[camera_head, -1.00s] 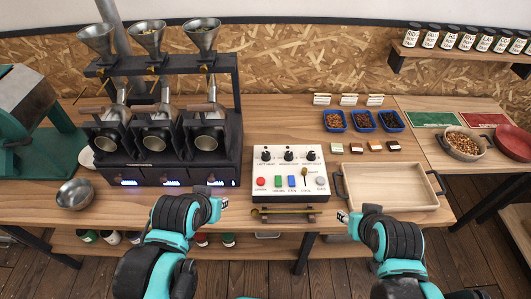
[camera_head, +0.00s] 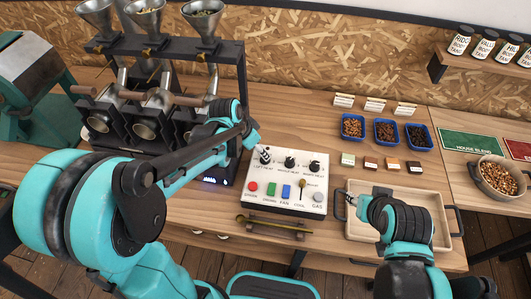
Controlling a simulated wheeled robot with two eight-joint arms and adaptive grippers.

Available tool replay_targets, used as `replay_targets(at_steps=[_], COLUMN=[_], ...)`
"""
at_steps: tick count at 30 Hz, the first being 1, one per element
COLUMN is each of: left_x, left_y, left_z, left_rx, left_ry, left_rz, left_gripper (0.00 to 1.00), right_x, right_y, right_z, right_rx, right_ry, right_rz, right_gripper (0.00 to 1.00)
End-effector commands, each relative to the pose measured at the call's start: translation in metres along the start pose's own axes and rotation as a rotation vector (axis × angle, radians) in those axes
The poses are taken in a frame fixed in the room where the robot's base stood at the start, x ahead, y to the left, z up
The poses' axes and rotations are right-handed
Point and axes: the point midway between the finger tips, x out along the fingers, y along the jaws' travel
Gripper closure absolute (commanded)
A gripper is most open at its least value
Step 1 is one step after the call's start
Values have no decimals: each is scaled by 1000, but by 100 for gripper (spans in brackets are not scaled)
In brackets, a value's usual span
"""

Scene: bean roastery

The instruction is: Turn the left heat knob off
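The white control box (camera_head: 270,192) stands on the wooden bench in the middle of the view. The left heat knob (camera_head: 265,156) is black and sits at the left of its top row, beside the middle knob (camera_head: 290,162) and the right knob (camera_head: 315,166). My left gripper (camera_head: 256,140) is just above and left of the left heat knob. I cannot tell whether it touches the knob or how far its fingers are apart. My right gripper (camera_head: 346,198) is over the left edge of the wooden tray, away from the knobs. Its finger opening is too small to judge.
The black roaster (camera_head: 150,130) with metal funnels stands left of the box, close to my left arm. The wooden tray (camera_head: 455,243) is at the right. Blue bean bowls (camera_head: 386,132) are behind it. A brass scoop (camera_head: 270,224) lies in front of the box.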

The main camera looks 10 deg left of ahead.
Motion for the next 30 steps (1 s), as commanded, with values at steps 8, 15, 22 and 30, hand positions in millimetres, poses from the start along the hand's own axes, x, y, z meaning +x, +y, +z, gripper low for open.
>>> replay_targets(at_steps=[8, 15, 22, 30], left_x=[49, 65, 65, 65], left_y=[0, 0, 0, 0], left_z=[1, 0, 0, 0], left_rx=[0, -1, -2, -2], left_ry=[1, 1, 1, 1], left_rz=[-1, -2, -2, -2], left_gripper=[49, 49, 49, 99], right_x=[18, 22, 22, 22], right_y=[0, 0, 0, 0], right_z=[13, 16, 15, 15], right_rx=[0, 0, 0, 0], right_ry=[0, 0, 0, 0], right_rz=[0, 0, 0, 0], right_gripper=[60, 60, 60, 60])
